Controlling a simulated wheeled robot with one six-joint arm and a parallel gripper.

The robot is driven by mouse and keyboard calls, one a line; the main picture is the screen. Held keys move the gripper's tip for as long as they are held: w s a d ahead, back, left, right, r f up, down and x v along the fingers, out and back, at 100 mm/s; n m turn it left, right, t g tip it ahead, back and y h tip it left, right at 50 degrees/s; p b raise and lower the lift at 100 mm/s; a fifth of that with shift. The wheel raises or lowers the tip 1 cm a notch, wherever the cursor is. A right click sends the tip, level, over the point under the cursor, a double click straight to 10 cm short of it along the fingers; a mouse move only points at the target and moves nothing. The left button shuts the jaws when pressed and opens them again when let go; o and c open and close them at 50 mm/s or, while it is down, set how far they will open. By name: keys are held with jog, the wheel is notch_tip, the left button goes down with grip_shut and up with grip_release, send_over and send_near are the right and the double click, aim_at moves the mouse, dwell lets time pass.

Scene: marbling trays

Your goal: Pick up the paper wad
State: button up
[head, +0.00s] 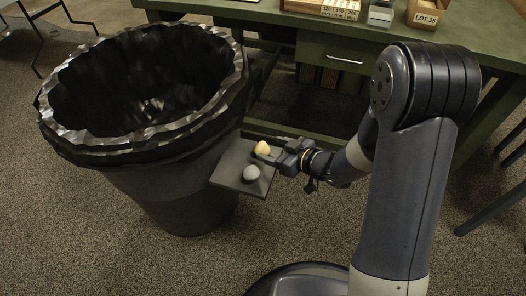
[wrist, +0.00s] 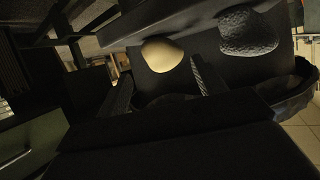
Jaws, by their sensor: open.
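Two small lumps lie on a dark square shelf (head: 228,170) beside the bin. One is a grey, rough lump (head: 251,173), which looks most like the paper wad; it also shows at the upper right of the wrist view (wrist: 248,33). The other is a smooth cream-yellow lump (head: 262,148), in the upper middle of the wrist view (wrist: 160,53). My gripper (head: 270,156) is open at the shelf's right side. In the wrist view its fingers (wrist: 160,70) point toward the cream lump, one on either side. The grey lump is outside them. I cannot tell whether a finger touches the cream lump.
A large black-lined bin (head: 190,150) stands at the left, close against the shelf. A green workbench (head: 410,45) with a drawer is behind, carrying a box marked LOT 35 (head: 427,17) and other boxes. Carpet floor is open in the front left.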

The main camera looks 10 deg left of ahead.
aim_at(256, 145)
jog(key=shift+x, duration=0.85)
jog(key=b+x, duration=0.1)
jog(key=x, duration=0.1)
jog(key=b+x, duration=0.1)
jog(key=x, duration=0.1)
jog(key=shift+s+a, duration=0.35)
jog(key=shift+w+a+f, duration=0.15)
jog(key=shift+w+a, duration=0.15)
jog(key=shift+a, duration=0.1)
jog(key=shift+c, duration=0.5)
jog(key=c, duration=1)
jog(key=shift+o, duration=0.2)
